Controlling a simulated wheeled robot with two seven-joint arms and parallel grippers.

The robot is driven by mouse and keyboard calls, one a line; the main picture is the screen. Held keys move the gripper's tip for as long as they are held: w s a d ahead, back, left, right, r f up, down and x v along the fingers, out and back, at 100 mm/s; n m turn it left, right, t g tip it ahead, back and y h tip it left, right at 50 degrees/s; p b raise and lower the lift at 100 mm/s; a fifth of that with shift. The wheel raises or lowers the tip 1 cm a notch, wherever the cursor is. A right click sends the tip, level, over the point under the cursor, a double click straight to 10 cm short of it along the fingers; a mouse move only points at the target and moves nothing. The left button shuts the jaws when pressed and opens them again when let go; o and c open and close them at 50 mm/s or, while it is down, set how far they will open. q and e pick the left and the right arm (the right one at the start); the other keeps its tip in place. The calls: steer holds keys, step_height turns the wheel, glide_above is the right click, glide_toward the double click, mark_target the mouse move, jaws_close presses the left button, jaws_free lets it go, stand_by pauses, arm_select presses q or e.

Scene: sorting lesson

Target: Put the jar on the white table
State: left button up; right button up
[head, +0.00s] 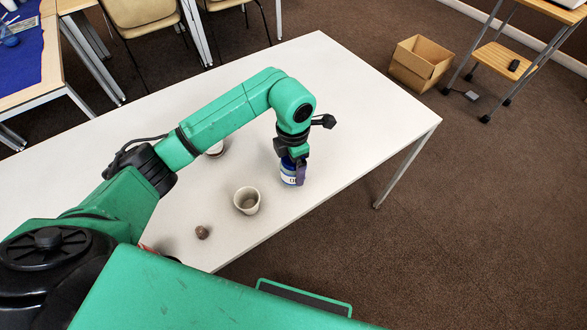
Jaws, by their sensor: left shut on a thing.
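The jar (287,179) is blue with a white label and stands upright, low at the white table's top; I cannot tell if its base touches. My left gripper (296,165) points down and is shut on the jar from above, hiding its upper part. The white table (342,92) is long and runs from the left to the right edge of its top near the middle of the view. My right gripper does not show.
A beige cup (247,200) and a small brown ball-like thing (202,232) stand left of the jar. Another round object (215,149) is partly hidden behind my arm. The table's right end is clear. A cardboard box (421,62) sits on the carpet beyond.

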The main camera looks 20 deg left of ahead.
arm_select(q)
step_height(320, 180, down, 2)
steer(key=shift+f, duration=0.25)
steer(key=shift+f, duration=0.15)
steer(key=o, duration=1.3)
steer(key=shift+r, duration=0.3)
step_height(320, 180, up, 11)
steer(key=shift+b, duration=0.9)
steer(key=shift+r, duration=0.4)
